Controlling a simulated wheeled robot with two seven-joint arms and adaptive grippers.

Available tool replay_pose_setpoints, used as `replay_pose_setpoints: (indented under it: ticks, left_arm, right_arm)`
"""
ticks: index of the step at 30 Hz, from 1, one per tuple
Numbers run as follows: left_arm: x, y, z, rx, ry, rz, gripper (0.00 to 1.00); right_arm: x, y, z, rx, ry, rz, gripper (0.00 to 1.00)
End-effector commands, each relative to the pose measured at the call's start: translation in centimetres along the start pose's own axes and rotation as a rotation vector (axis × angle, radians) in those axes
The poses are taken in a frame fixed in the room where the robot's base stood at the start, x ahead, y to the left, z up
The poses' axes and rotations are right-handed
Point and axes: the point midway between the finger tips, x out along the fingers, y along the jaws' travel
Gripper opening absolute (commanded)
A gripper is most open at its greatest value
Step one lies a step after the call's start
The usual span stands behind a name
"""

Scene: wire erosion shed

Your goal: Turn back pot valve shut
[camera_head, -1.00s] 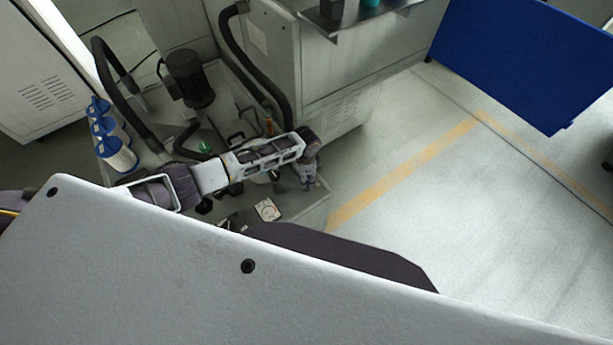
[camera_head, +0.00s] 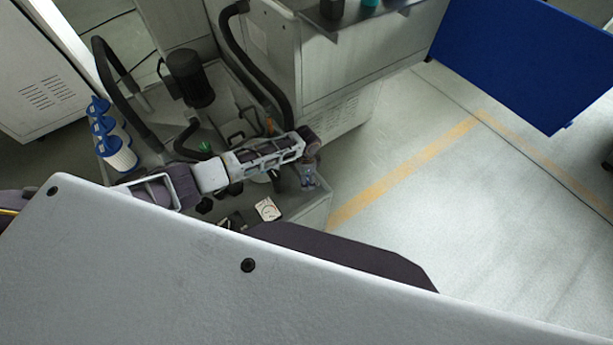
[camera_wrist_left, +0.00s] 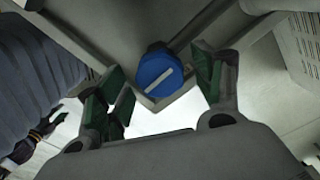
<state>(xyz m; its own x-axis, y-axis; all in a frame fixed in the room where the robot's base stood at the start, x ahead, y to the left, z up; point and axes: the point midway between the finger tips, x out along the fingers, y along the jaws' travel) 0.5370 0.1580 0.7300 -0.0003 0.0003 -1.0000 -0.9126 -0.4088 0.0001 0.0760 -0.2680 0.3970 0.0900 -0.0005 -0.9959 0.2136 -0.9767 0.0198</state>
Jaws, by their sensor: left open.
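A round blue knob (camera_wrist_left: 158,78) with a white diagonal bar, lower left to upper right, shows in the left wrist view on a grey metal part. I cannot tell from the frames whether it is the back pot valve. My left gripper (camera_wrist_left: 160,70) is open, with one green-padded finger on each side of the knob and gaps visible. In the head view my left gripper (camera_head: 310,176) is small at the front right corner of the machine base, and the knob is hardly visible there.
The machine base carries a black motor (camera_head: 190,78), black hoses (camera_head: 115,85), a white-faced gauge (camera_head: 267,209) and a green knob (camera_head: 206,147). Blue and white filter canisters (camera_head: 121,156) stand at left. Open floor (camera_head: 450,200) lies to the right, below a blue panel (camera_head: 530,60).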

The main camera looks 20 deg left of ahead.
Motion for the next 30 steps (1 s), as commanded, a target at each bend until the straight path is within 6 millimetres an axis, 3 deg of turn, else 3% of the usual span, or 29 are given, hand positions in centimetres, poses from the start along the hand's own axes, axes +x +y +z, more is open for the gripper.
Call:
replay_pose_setpoints:
  ticks: [11, 30]
  left_arm:
    - [-1.9, -0.1, 0.0, 0.000, 0.001, 0.000, 0.67]
    - [-10.1, -0.1, 0.0, 0.000, 0.001, -0.001, 0.67]
  right_arm:
    - [0.0, -0.3, -0.1, 0.001, 0.002, -0.003, 0.40]
    - [0.0, -0.4, -0.2, 0.001, 0.002, -0.004, 0.40]
